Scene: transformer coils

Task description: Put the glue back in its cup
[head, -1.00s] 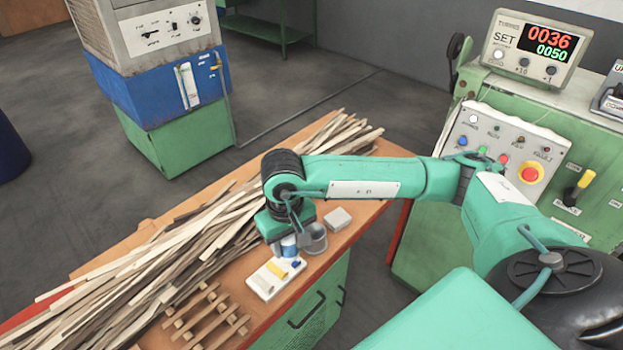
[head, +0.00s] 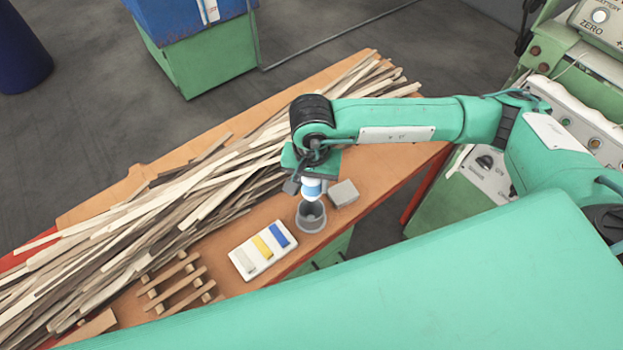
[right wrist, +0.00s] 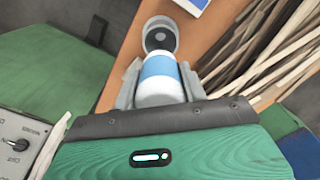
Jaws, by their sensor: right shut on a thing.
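The glue is a white bottle with a blue band (head: 313,188); it also shows in the right wrist view (right wrist: 159,82). My right gripper (head: 306,186) is shut on it, with a finger on each side in the right wrist view (right wrist: 158,85). The cup is a grey round holder (head: 311,217) at the table's front edge. In the head view the glue is just above and behind the cup's opening. In the right wrist view the cup (right wrist: 160,36) lies just beyond the bottle's end, its dark inside visible. I cannot tell whether they touch. My left gripper is not in view.
A grey block (head: 343,193) sits right of the cup. A white tray (head: 240,263) with yellow and blue pieces lies left of it. A wooden rack (head: 178,283) and a long pile of wood strips (head: 200,203) cover the table's left and back.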

